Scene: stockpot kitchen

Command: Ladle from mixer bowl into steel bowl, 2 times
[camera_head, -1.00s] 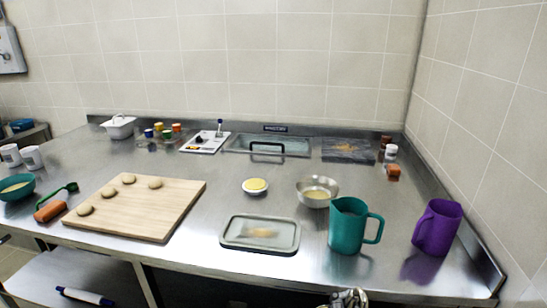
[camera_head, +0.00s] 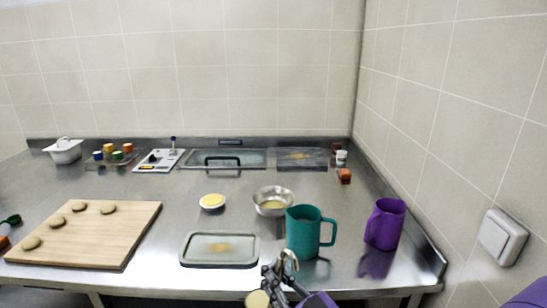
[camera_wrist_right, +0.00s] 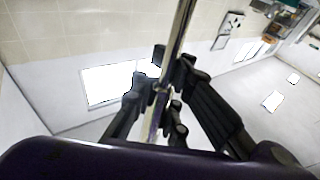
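The steel bowl (camera_head: 285,195) stands on the counter behind the teal jug, with some pale contents inside. My right gripper (camera_head: 273,277) is at the bottom centre of the head view, in front of the counter's edge. In the right wrist view my right gripper (camera_wrist_right: 160,88) is shut on a thin shiny metal rod (camera_wrist_right: 181,30), which looks like the ladle's handle. A curved metal end (camera_head: 289,257) sticks up by the gripper in the head view. A pale round shape (camera_head: 257,299) below may be the ladle's filled cup. The mixer bowl and my left gripper are not in view.
The teal jug (camera_head: 302,232) and purple jug (camera_head: 385,224) stand at the right front. A wall rises at right.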

